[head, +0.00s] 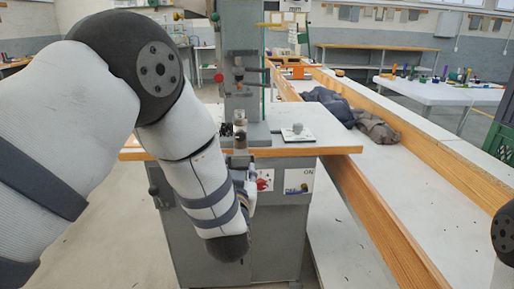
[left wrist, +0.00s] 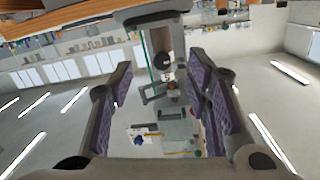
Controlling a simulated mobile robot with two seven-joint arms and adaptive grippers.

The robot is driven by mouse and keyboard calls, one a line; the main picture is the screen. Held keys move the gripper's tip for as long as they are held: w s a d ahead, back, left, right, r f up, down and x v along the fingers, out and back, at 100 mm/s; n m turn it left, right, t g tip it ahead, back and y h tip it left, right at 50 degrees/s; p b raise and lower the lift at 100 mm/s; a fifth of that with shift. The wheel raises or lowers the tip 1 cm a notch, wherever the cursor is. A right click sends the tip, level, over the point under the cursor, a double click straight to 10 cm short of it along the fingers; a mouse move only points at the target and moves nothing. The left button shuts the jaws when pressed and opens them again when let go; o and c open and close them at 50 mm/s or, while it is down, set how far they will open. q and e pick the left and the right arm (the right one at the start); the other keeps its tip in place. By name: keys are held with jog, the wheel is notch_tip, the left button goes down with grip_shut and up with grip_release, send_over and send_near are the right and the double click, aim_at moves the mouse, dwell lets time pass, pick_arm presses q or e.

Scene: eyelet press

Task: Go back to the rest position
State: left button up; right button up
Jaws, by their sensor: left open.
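My left arm comes in from the left in the head view and bends down in front of the eyelet press (head: 243,105). My left gripper (head: 243,178) is mostly hidden behind my wrist there, near the front edge of the press table. In the left wrist view my left gripper (left wrist: 160,98) has its two dark padded fingers wide apart, with nothing between them. The press (left wrist: 165,60) shows beyond the fingers. My right gripper is not in view; only a part of my right arm shows at the right edge of the head view.
The press stands on a wood-edged table (head: 318,140) above a grey cabinet (head: 275,235). A small white plate with a grey knob (head: 297,130) lies on the table. A long wood-edged bench (head: 400,190) runs along the right, with dark cloth (head: 375,127) on it.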

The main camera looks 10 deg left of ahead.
pick_arm(q)
jog(key=s+a+f+m+g+h, duration=0.15)
jog(key=s+f+g, duration=0.35)
jog(key=s+f, duration=0.65)
jog(key=s+a+f+n+g+h, duration=0.15)
jog(key=s+f+g, duration=0.35)
jog(key=s+f, duration=0.65)
jog(key=s+a+f+g, duration=0.1)
jog(key=s+f+g, duration=0.2)
jog(key=s, duration=0.8)
jog(key=s+a+f+g, duration=0.1)
jog(key=s+f+g, duration=0.3)
jog(key=s, duration=0.8)
jog(key=shift+a+g+h, duration=0.3)
jog(key=shift+g+h, duration=0.1)
jog(key=shift+g, duration=0.2)
